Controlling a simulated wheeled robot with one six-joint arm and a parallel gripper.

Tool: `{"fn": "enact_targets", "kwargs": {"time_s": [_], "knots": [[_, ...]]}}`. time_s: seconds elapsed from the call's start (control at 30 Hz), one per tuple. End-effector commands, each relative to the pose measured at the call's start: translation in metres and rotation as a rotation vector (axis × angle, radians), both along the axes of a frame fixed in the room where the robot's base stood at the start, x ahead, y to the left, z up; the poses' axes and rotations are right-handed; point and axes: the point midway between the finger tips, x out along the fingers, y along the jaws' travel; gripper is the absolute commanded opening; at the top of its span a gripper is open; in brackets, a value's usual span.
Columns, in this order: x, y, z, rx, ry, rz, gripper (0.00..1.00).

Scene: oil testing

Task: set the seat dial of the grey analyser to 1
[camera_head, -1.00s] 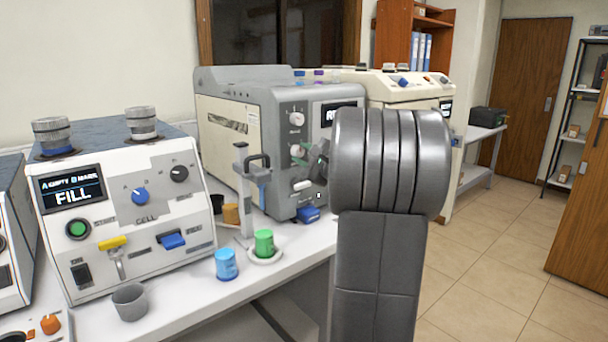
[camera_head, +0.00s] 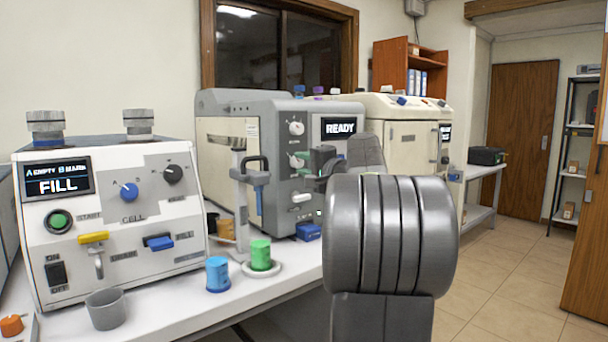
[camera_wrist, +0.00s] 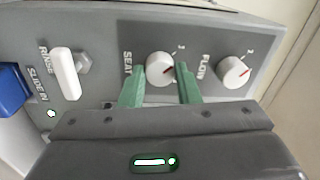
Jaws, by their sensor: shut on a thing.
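The grey analyser (camera_head: 283,105) stands on the bench, its display reading READY. Its seat dial (camera_head: 296,161) is the white knob below the flow dial (camera_head: 296,128). In the wrist view the seat dial (camera_wrist: 160,69) sits between the two green fingers of my gripper (camera_wrist: 159,82), which is shut on it. In the head view my gripper (camera_head: 313,162) is partly hidden by my arm.
A white rinse lever (camera_wrist: 66,74) and a blue slide part (camera_wrist: 12,88) are left of the seat dial in the wrist view. On the bench stand a blue cup (camera_head: 217,274), a green cup (camera_head: 261,254) and a grey stand (camera_head: 240,187). A white FILL machine (camera_head: 110,215) is at left.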

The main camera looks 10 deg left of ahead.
Motion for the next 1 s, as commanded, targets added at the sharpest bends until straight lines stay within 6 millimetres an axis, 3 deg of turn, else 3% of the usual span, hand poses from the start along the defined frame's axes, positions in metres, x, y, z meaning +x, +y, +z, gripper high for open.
{"fn": "enact_targets", "kwargs": {"time_s": [0.6,0.63,0.73,1.0], "knots": [[0.0001,0.0001,-0.0006,-0.028,-0.034,0.001,0.07],[0.0001,0.0001,-0.0007,-0.028,-0.034,0.001,0.31],[0.0001,0.0001,-0.0006,-0.028,-0.033,0.001,0.51],[-0.0001,-0.0003,-0.0003,-0.027,-0.034,0.001,0.51]]}}
